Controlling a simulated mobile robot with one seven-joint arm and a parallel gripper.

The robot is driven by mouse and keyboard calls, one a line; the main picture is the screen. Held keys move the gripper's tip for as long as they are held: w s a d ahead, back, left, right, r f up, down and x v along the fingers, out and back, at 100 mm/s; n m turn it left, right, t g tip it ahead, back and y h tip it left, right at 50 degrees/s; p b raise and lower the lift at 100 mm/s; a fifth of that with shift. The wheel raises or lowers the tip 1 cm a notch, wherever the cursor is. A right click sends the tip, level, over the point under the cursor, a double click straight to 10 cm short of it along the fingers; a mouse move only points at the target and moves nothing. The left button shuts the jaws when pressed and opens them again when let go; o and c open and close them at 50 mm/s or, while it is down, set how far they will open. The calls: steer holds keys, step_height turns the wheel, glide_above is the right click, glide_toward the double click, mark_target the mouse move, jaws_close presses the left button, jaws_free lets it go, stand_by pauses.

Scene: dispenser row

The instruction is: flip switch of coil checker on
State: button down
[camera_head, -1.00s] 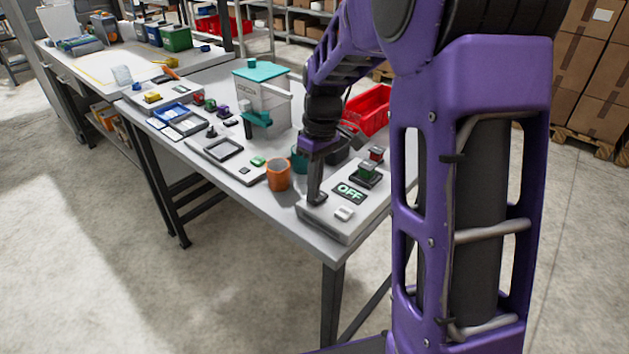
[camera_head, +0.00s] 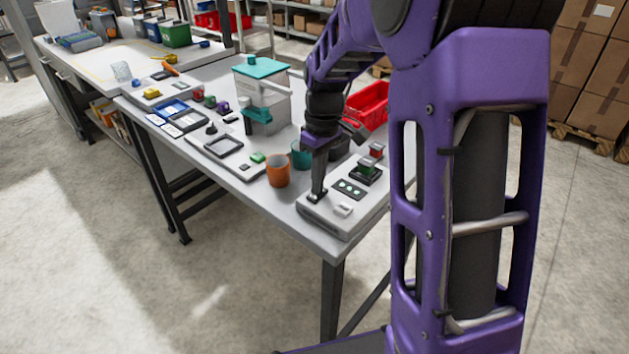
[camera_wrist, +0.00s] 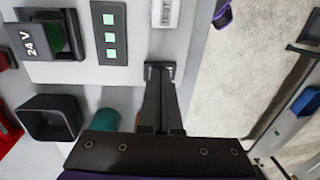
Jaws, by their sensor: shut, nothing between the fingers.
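The coil checker (camera_head: 345,225) is a pale grey box at the near right corner of the table. Its dark display (camera_head: 349,188) shows lit green marks, seen as several green squares in the wrist view (camera_wrist: 110,35). A white TEST button (camera_wrist: 165,12) is beside the display. My gripper (camera_head: 317,196) is shut and empty, pointing down at the checker's left end. In the wrist view its fingertips (camera_wrist: 160,70) are at a small dark part; they mostly hide the switch, so its lever position cannot be told.
An orange cup (camera_head: 278,171) and a teal cup (camera_head: 301,156) stand close left of the checker. A red bin (camera_head: 368,104) is behind. A clear container with teal lid (camera_head: 262,95) and small trays stand further left. The floor in front is clear.

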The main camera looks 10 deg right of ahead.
mark_target(312, 197)
steer(key=shift+r, duration=0.15)
step_height(312, 197, up, 14)
steer(key=s+a+p, duration=0.1)
steer(key=p, duration=0.3)
steer(key=shift+a+f, duration=0.2)
steer(key=shift+a, duration=0.1)
